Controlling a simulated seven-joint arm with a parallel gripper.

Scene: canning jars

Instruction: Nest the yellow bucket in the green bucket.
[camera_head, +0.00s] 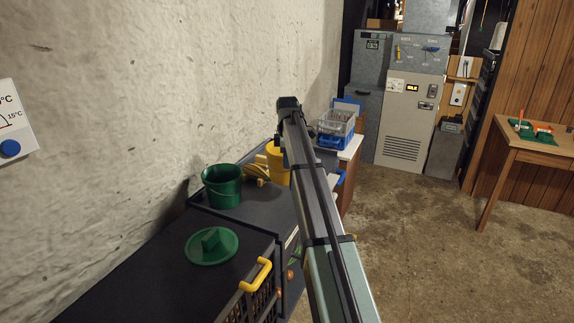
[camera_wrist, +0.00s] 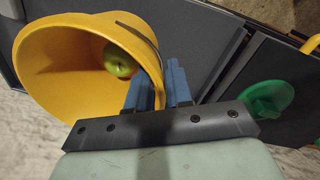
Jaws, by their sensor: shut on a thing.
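The yellow bucket (camera_head: 277,165) shows beside my arm in the head view, partly hidden by it. It also shows in the wrist view (camera_wrist: 45,50), its open mouth facing the camera. A green apple (camera_wrist: 119,62) lies inside it. My gripper (camera_wrist: 160,84) is shut on the yellow bucket's rim, with blue fingers on either side of the wall. The green bucket (camera_head: 222,188) stands upright on the dark cabinet top, to the left of the yellow bucket and apart from it. My fingers are hidden behind the arm in the head view.
A round green lid (camera_head: 211,246) with a block handle lies on the dark cabinet (camera_head: 150,285) in front of the green bucket. A yellow coiled thing (camera_head: 257,172) lies between the buckets. A blue crate (camera_head: 337,124) stands on a table behind. The wall bounds the left.

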